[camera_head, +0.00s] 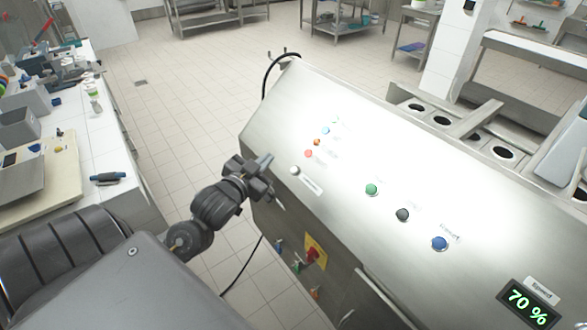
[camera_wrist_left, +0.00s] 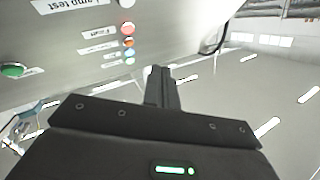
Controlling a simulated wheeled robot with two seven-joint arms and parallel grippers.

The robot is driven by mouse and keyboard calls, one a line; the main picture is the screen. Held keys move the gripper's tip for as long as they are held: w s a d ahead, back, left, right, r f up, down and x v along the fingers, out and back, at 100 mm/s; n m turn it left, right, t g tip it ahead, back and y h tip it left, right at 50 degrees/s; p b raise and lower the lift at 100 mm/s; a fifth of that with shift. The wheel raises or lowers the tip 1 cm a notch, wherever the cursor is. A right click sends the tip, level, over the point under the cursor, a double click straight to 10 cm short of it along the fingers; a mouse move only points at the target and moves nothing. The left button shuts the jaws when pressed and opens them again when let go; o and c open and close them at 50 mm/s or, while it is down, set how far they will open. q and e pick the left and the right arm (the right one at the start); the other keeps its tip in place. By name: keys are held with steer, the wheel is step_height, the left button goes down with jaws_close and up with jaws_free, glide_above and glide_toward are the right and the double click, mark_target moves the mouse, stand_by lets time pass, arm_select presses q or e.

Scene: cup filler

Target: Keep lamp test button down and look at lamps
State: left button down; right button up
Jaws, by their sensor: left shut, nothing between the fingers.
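The lamp test button (camera_head: 295,170) is a white round button on the sloping steel panel (camera_head: 350,155). In the left wrist view the white button (camera_wrist_left: 127,3) is cut by the top edge, beside its "Lamp test" label (camera_wrist_left: 60,5). A row of small lamps lies above it: red (camera_head: 309,153), orange (camera_head: 317,142) and blue (camera_head: 326,131). I cannot tell for sure whether they are lit. My left gripper (camera_head: 266,163) is shut and empty at the panel's left edge, left of the button and apart from it. My right gripper is not in view.
Green (camera_head: 372,189), black (camera_head: 403,215) and blue (camera_head: 439,243) buttons sit further right on the panel, with a "70 %" display (camera_head: 529,303). A red-and-yellow switch (camera_head: 314,252) is on the front face. A white-tiled bench (camera_head: 100,150) stands left.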

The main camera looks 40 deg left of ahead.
mark_target(294, 170)
arm_select(q)
steer(key=shift+w+d+f+b, duration=0.3)
steer(key=shift+w+f+b, duration=0.65)
steer(key=shift+f+b, duration=0.15)
steer(key=shift+w+d+f+b, duration=0.25)
steer(key=shift+w+f+b, duration=0.75)
steer(key=shift+f+b, duration=0.1)
steer(key=shift+w+d+f+b, duration=0.3)
steer(key=shift+w+f+b, duration=0.65)
steer(key=shift+f+b, duration=0.15)
steer(key=shift+w+f, duration=0.15)
steer(key=shift+w+f, duration=0.15)
